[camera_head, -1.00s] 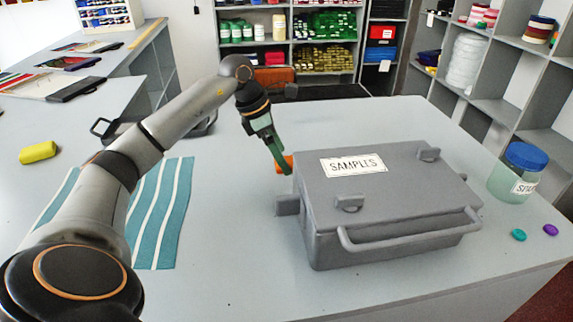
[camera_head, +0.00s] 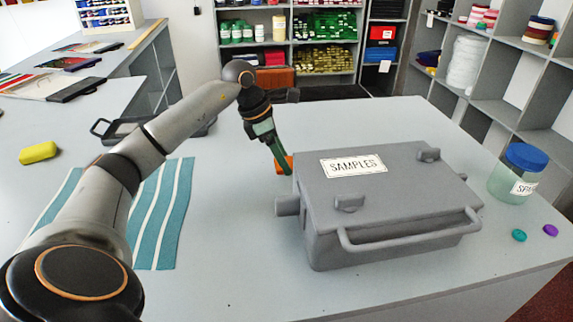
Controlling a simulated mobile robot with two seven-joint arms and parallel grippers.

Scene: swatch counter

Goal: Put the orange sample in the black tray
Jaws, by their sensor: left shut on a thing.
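The orange sample (camera_head: 281,167) is at the back left corner of the grey samples box, partly hidden by my left gripper and the box. My left gripper (camera_head: 282,168) comes down from above and is shut on it. I cannot tell whether the sample touches the counter. The black tray (camera_head: 103,130) lies behind my left arm, left of the gripper. My forearm hides much of it, and its rim shows on both sides. My right gripper is not in view.
A closed grey box (camera_head: 390,200) labelled SAMPLES fills the counter's right middle. A striped teal cloth (camera_head: 165,215) lies under my left arm. A yellow block (camera_head: 38,152) is at left. A blue-lidded jar (camera_head: 518,172) and two small discs stand at right.

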